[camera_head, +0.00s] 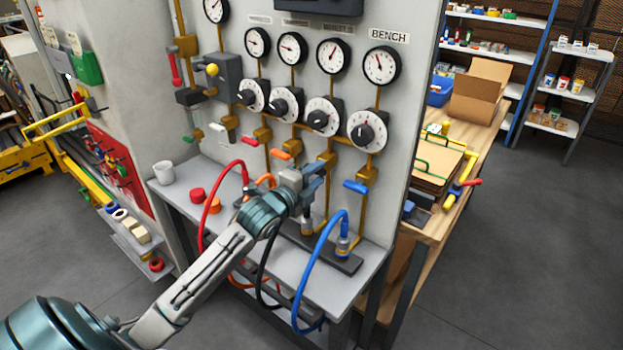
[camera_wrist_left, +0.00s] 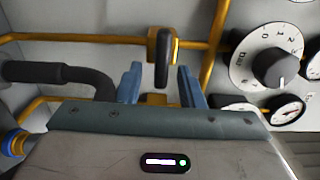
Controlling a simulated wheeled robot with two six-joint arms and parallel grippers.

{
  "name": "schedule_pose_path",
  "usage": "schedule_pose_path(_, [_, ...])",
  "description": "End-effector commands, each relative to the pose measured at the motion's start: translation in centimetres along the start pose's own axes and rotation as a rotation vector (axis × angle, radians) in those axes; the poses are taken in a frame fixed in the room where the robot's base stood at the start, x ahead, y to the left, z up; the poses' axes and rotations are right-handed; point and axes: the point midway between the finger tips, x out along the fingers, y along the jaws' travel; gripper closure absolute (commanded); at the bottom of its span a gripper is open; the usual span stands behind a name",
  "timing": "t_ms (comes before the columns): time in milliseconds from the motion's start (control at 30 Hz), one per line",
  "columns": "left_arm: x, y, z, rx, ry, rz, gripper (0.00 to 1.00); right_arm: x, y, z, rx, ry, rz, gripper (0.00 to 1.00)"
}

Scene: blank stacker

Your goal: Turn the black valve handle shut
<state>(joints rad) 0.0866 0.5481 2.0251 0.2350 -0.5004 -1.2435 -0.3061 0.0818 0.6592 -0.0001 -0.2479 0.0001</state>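The black valve handle (camera_wrist_left: 162,62) is in the left wrist view, on a brass valve body (camera_wrist_left: 151,44) on a yellow pipe. It appears to lie across the pipe there. My left gripper (camera_wrist_left: 160,85) is open, with one blue-grey finger on each side of the handle's near end. I see a gap on both sides and no contact. In the head view my left gripper (camera_head: 312,180) is at the panel, between the orange handle (camera_head: 281,154) and the blue handle (camera_head: 355,187), and largely hides the black handle. My right gripper is not in view.
Gauges and regulator knobs (camera_head: 322,117) sit above the valves. Red, black and blue hoses (camera_head: 322,262) loop over the grey bench (camera_head: 330,290) below. A black hose end (camera_wrist_left: 35,72) shows left of the fingers in the wrist view. A white cup (camera_head: 163,173) stands at the bench's left.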

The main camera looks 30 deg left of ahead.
Motion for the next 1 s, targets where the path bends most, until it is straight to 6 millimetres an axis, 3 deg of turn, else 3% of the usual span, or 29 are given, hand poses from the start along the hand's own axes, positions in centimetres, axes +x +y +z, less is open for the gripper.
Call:
schedule_pose_path(167, [-1.5, 0.2, 0.1, 0.006, 0.000, 0.002, 0.65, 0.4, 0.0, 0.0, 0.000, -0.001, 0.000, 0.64])
schedule_pose_path(600, [-8.2, 0.3, 0.0, 0.008, 0.003, 0.004, 0.65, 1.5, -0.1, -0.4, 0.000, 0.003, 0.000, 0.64])
schedule_pose_path(1000, [-10.7, 0.1, 0.1, 0.003, -0.001, 0.002, 0.65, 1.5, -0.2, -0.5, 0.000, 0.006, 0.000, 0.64])
